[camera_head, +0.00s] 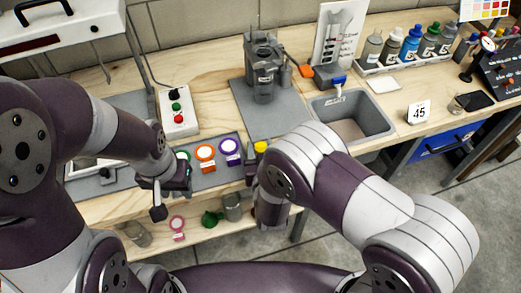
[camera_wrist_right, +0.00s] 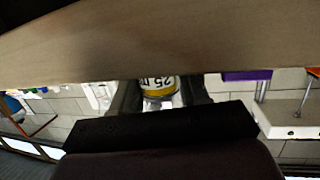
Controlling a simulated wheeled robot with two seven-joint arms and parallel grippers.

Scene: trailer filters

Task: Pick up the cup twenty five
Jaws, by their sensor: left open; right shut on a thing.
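My right gripper (camera_wrist_right: 160,95) is shut on a cup with a yellow band marked 25 (camera_wrist_right: 158,83), which shows between its dark fingers in the right wrist view. The number appears upside down there, and the cup's upper part in that picture is hidden by a wooden board. In the head view the right forearm hides most of the right gripper. A small yellow patch (camera_head: 260,147) shows beside it; I cannot tell whether it is the cup. My left gripper (camera_head: 172,197) is open and empty at the bench's front edge.
A grey device (camera_head: 263,75), a sunken bin (camera_head: 380,120) and bottles (camera_head: 411,43) stand behind. The lower shelf (camera_head: 160,245) holds a green cup (camera_head: 212,218) and a grey can (camera_head: 232,207).

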